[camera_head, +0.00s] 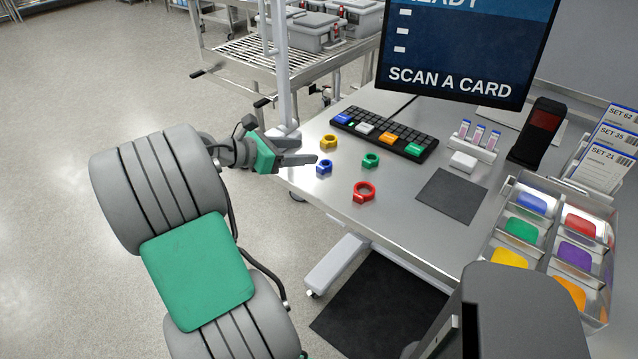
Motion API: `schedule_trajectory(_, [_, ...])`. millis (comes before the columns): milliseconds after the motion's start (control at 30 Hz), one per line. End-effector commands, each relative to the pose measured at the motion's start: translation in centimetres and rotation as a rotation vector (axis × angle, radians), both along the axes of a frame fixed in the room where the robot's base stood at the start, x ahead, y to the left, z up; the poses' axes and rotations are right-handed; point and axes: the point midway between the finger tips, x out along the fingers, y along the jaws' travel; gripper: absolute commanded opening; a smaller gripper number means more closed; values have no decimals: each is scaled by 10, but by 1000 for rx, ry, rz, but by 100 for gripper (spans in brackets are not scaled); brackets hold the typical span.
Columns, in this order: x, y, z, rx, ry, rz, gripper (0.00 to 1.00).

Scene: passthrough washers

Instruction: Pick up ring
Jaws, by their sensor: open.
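Several ring-like washers lie on the grey metal table (318,195). A yellow ring (328,142) is farthest back, a blue ring (324,167) is at the left near the table edge, a green ring (371,160) is to the right, and a larger red ring (364,192) is nearest. My gripper (307,148) reaches in from the left at the table's left edge. Its fingers are apart and empty. In the picture its tips are just left of the yellow and blue rings; its height above the table is hard to tell.
A keyboard (385,132) and a monitor (465,45) stand behind the rings. A dark mat (451,196), a rack of small tubes (474,140), a black scanner (538,133) and a bin tray (506,187) with coloured labels are to the right. A post (282,75) rises behind my gripper.

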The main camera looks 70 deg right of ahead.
Motion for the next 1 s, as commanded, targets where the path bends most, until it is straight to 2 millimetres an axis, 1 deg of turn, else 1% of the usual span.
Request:
schedule_trajectory(33, [0, 0, -26, -1, -1, 0, 57])
schedule_trajectory(133, [0, 0, -41, -1, -1, 0, 57])
schedule_trajectory(267, [-5, -6, -45, -1, -1, 0, 57])
schedule_trajectory(367, [-13, -16, -48, -1, -1, -2, 57])
schedule_trajectory(467, [-20, -25, -56, 0, -1, -1, 57])
schedule_trajectory(600, [-33, -44, -69, 0, -1, -1, 57])
schedule_trajectory(700, [-41, -53, -73, 0, -2, 1, 57])
schedule_trajectory(933, [-41, -55, -74, 0, -2, 4, 57])
schedule_trajectory(1000, [-41, -55, -74, 0, -1, 4, 52])
